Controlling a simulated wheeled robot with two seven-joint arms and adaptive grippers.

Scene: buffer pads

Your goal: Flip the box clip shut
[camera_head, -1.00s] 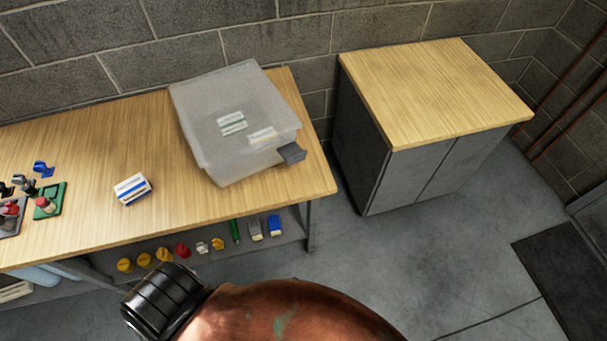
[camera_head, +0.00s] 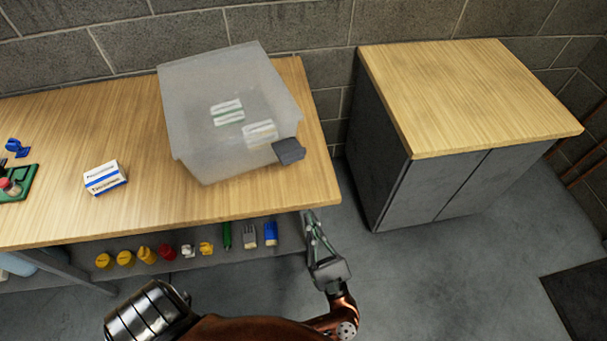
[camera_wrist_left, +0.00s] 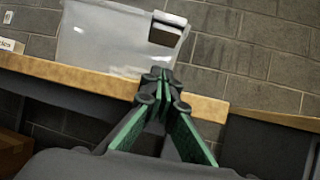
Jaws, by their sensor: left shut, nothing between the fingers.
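A translucent plastic box (camera_head: 195,125) with small cartons inside stands near the right end of the wooden table. Its dark grey clip (camera_head: 289,151) sticks out from the box's right front side. In the left wrist view the clip (camera_wrist_left: 168,28) shows at the box's upper right edge (camera_wrist_left: 85,45). My left gripper (camera_head: 308,214) is in front of the table's front right corner, below and apart from the clip. In the wrist view its green-padded fingers (camera_wrist_left: 160,75) are together with nothing between them. My right gripper is not in view.
A white and blue carton (camera_head: 105,178) lies on the wooden table (camera_head: 120,130) left of the box. A lower shelf (camera_head: 190,262) holds several small coloured items. A grey cabinet (camera_head: 470,100) with a wooden top stands to the right, across a gap.

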